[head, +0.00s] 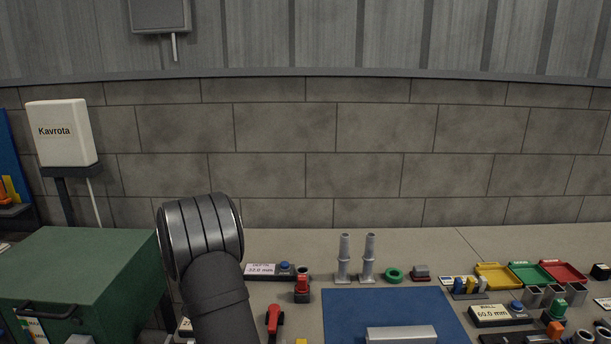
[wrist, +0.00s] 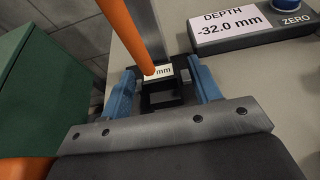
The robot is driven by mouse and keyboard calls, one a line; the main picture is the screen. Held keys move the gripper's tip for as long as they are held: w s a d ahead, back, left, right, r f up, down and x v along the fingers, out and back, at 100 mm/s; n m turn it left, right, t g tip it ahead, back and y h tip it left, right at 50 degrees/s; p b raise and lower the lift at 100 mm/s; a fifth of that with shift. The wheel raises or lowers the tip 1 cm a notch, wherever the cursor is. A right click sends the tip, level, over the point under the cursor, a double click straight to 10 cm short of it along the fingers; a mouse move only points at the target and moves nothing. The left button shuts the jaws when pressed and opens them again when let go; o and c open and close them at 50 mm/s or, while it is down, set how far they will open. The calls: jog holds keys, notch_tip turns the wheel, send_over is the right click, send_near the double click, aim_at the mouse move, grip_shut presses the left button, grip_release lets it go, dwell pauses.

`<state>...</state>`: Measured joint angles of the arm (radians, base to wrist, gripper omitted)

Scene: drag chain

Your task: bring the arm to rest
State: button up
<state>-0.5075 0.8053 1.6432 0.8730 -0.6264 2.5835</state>
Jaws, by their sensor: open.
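My gripper (wrist: 165,82) shows in the wrist view with its two blue fingers spread apart. A small black device with a white label (wrist: 160,72) reading "mm" lies in view between the fingers; I cannot tell whether they touch it. An orange rod (wrist: 128,28) crosses in front of the label from the top. In the head view my arm rises from the bottom, left of centre, and my gripper cannot be made out there.
A depth readout (wrist: 244,27) with a ZERO button is at the wrist view's upper right. In the head view, a green cabinet (head: 75,265) stands left, a blue mat (head: 345,308) lies on the bench, two grey posts (head: 344,260) stand behind it, and coloured trays (head: 530,274) sit right.

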dwell(0.4)
jog(key=v, duration=1.6)
jog(key=shift+s+r, duration=0.1)
jog(key=shift+r, duration=0.05)
jog(key=shift+w+d, duration=0.1)
jog(key=shift+w, duration=0.2)
jog(key=x, duration=1.8)
jog(key=shift+w, duration=0.15)
jog(key=v, duration=1.7)
jog(key=shift+r, duration=0.15)
